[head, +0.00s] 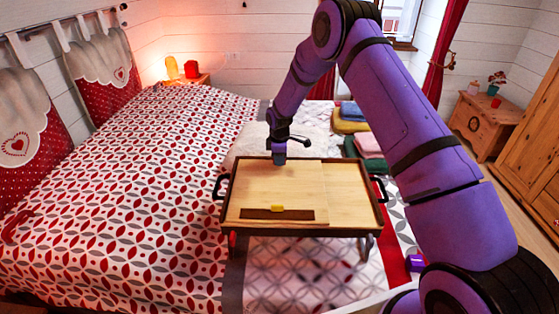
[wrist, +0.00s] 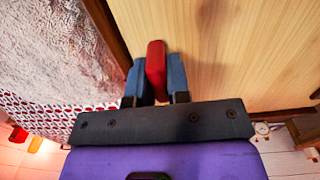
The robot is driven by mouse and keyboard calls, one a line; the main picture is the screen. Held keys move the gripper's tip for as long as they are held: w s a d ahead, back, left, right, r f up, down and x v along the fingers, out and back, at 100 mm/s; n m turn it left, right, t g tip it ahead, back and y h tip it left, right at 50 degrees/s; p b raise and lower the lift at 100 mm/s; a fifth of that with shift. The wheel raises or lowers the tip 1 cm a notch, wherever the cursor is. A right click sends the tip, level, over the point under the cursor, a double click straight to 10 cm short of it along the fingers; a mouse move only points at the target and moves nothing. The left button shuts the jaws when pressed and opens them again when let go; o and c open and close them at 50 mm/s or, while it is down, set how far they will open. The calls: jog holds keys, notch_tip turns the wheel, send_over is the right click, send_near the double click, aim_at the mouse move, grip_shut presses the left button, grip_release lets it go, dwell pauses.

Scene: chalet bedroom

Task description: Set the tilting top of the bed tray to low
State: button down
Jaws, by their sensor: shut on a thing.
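The bed tray (head: 376,222) has a dark frame, black side handles and short legs, and it stands on the bed. Its wooden tilting top (head: 270,187) is the larger left panel, with a dark ledge (head: 246,213) along the near side. It looks flat or nearly flat; a slight tilt is hard to tell. My gripper (head: 279,161) is at the panel's far edge. In the wrist view, its blue fingers are shut on a red tab (wrist: 156,70) over pale wood (wrist: 225,50). The tab's attachment to the top is hidden.
A small yellow piece (head: 277,208) sits at the ledge. Folded cloths (head: 350,125) lie behind the tray, on the bed (head: 130,200). A wooden chest (head: 487,122) and wardrobe (head: 535,135) stand at the right. My arm passes over the tray's right side.

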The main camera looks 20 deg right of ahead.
jog(key=s+a+r+t+h, duration=0.1)
jog(key=s+r+t, duration=0.2)
jog(key=r, duration=0.7)
jog(key=shift+s+r, duration=0.2)
jog(key=shift+s, duration=0.2)
jog(key=shift+a, duration=0.1)
jog(key=c, duration=1.1)
grip_release()
jog(key=v, duration=1)
jog(key=shift+s+a+r, duration=0.1)
jog(key=shift+s+r, duration=0.15)
jog(key=shift+r, duration=0.05)
